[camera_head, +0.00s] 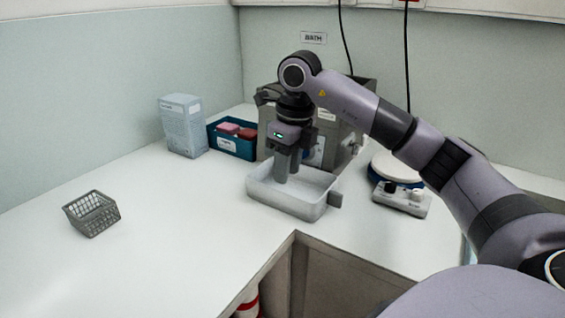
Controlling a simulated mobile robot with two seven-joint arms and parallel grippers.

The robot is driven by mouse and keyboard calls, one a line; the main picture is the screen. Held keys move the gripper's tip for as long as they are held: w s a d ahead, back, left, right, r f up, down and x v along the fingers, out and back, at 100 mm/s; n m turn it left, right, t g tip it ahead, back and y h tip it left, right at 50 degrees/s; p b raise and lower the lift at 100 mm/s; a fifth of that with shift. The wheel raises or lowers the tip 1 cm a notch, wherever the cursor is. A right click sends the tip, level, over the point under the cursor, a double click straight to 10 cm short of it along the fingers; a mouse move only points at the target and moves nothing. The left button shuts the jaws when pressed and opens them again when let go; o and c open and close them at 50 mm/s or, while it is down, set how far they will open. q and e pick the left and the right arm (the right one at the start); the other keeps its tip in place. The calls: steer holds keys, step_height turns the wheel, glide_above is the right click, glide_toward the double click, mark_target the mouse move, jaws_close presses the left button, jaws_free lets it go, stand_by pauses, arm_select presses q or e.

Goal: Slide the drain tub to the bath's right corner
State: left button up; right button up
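The drain tub (268,196) is a shallow, light grey open tray on the white counter, in front of the grey box-shaped bath (345,135) in the camera_head view. A small grey tab sits at the tub's right end. My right gripper (287,172) points down over the tub, its fingertips inside the tub's outline. I cannot tell whether they touch its floor or wall. The fingers are close together, and their gap is unclear. The gripper and arm hide part of the bath. My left gripper is not in view.
A white dial device with a round plate (402,199) stands right of the tub. A blue bin (232,146) and a pale carton (183,125) stand left of the bath. A grey wire basket (91,213) is at the left. The counter's inner corner edge lies close in front of the tub.

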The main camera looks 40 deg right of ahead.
mark_target(284, 193)
steer(key=shift+w+a+f, duration=0.1)
steer(key=shift+w+f, duration=0.1)
steer(key=shift+f, duration=1.6)
steer(key=shift+w+a+f, duration=0.1)
steer(key=shift+w+f, duration=0.1)
steer(key=shift+f, duration=1.6)
jaws_close()
